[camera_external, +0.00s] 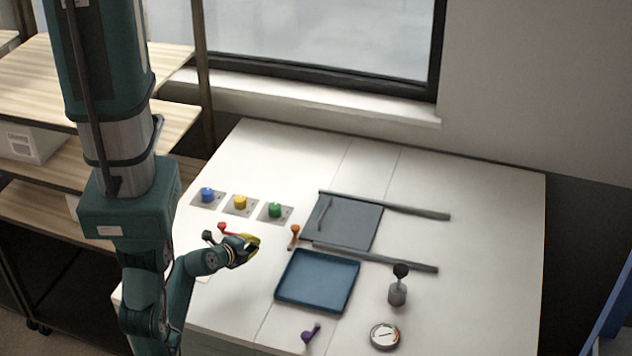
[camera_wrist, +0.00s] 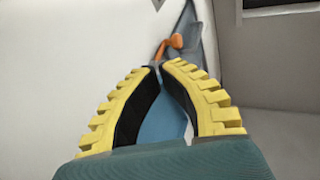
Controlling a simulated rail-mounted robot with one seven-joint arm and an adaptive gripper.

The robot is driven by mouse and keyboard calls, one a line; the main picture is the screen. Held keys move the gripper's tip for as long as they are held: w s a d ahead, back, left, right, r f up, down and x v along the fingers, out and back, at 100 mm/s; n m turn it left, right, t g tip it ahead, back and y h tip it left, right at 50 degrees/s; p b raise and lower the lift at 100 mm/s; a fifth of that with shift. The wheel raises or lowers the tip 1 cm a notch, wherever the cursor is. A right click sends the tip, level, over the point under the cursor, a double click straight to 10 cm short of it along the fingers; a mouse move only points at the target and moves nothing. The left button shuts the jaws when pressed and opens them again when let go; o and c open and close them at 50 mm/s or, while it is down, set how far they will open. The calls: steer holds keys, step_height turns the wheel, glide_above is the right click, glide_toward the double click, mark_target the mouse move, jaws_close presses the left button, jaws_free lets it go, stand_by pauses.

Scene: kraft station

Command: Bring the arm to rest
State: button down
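My gripper (camera_external: 248,245) hangs over the left part of the white table, near a red-knobbed piece (camera_external: 222,228). In the wrist view its two yellow ridged fingers (camera_wrist: 160,67) lean together, with their tips about meeting. A gap stays lower between the fingers, and blue shows through it. I see nothing held between them. The arm comes down on the left of the external view and bends forward to the gripper.
Blue, yellow and green knobs (camera_external: 240,203) sit behind the gripper. An orange handle (camera_external: 294,236) stands to its right. Further right are a blue tray (camera_external: 277,287), dark rails (camera_external: 400,261), a black-topped grey post (camera_external: 397,293), a round gauge (camera_external: 385,336) and a purple piece (camera_external: 310,333).

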steer(key=w+a+r+t, duration=0.25)
steer(key=w+r, duration=0.25)
steer(key=r, duration=0.4)
steer(key=w+a+r+t, duration=0.1)
steer(key=w+r+t, duration=0.2)
steer(key=w+r, duration=0.45)
steer(key=s+a+r+n+t+y+p, duration=0.1)
steer(key=a+r+n+t+y+p, duration=0.3)
steer(key=r+n, duration=0.6)
steer(key=s+a+r+n+y+p, duration=0.15)
steer(key=r+n+p, duration=0.4)
steer(key=r, duration=0.95)
steer(key=a+r+n+t+y+p, duration=0.2)
steer(key=a+r+n+p, duration=0.25)
steer(key=r+n, duration=0.6)
step_height(320, 180, down, 16)
steer(key=m+b, duration=0.1)
steer(key=b, duration=1.6)
steer(key=shift+d+r, duration=0.2)
steer(key=shift+d, duration=0.05)
steer(key=shift+h, duration=0.25)
